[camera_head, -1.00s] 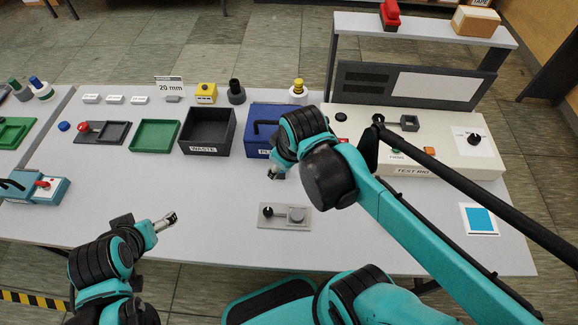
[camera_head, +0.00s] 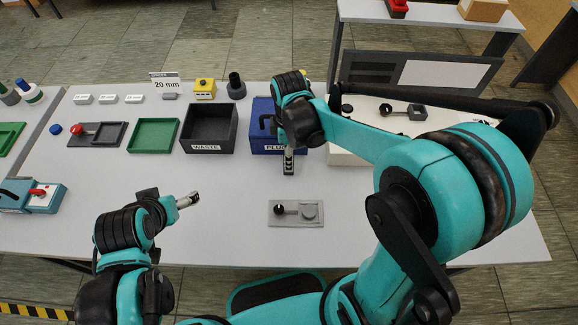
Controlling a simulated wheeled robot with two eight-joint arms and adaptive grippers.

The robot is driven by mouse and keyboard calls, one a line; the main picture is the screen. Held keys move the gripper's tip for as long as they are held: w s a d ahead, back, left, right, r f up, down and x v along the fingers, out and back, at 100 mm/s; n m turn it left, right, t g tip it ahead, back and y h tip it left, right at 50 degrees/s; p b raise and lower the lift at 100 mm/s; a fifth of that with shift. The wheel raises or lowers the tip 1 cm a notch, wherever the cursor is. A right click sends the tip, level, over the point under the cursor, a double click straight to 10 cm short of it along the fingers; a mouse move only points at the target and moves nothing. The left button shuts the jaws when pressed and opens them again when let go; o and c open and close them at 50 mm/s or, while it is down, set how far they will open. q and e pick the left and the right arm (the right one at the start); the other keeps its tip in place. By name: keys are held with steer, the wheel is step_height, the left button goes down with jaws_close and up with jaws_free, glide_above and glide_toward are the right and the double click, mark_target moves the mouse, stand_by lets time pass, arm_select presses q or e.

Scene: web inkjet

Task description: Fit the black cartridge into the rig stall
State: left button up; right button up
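I cannot tell for sure which thing is the black cartridge. A black stepped cylinder (camera_head: 237,86) stands upright at the back of the table, and a black curved part (camera_head: 268,123) shows inside the blue bin (camera_head: 262,148). The test rig (camera_head: 345,150) is at the right, mostly hidden by my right arm. A grey block with a black-knobbed lever (camera_head: 404,110) sits on its top; I cannot confirm it is the stall. My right gripper (camera_head: 288,168) points down in front of the blue bin. My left gripper (camera_head: 190,200) is over the front left. Neither visibly holds anything.
A grey plate with a black-knobbed lever (camera_head: 296,213) lies at front centre. The dark waste bin (camera_head: 208,142), green tray (camera_head: 153,135) and red-knobbed dark tray (camera_head: 97,135) stand left of the blue bin. A shelf (camera_head: 430,15) rises behind the rig. The table's front middle is mostly clear.

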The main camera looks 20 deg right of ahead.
step_height(320, 180, down, 3)
steer(key=shift+w+f+b, duration=0.1)
steer(key=shift+f+b, duration=0.1)
steer(key=shift+b, duration=0.35)
steer(key=shift+r, duration=0.1)
jaws_close()
